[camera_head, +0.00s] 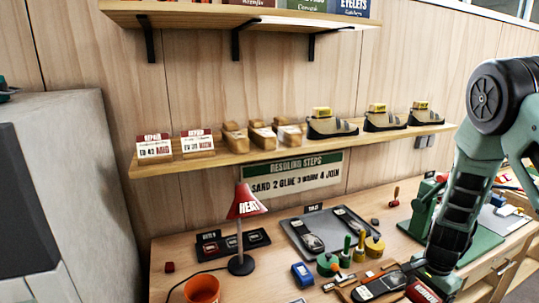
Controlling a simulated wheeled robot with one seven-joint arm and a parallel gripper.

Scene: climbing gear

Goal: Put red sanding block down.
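A red piece (424,291) with pale lettering shows at the bottom edge, directly below the end of my arm. It may be the red sanding block, but the frame cuts it off. My gripper (436,284) is low over the front right of the workbench, beside this piece. Its fingers are too hidden and small to tell whether they grip it. A smaller plain red block (169,267) lies on the bench at the far left.
A dark shoe (378,286) lies left of my gripper. Glue bottles and tools (346,252) crowd the bench middle, before a grey tray (290,226). Bare wood shows at left.

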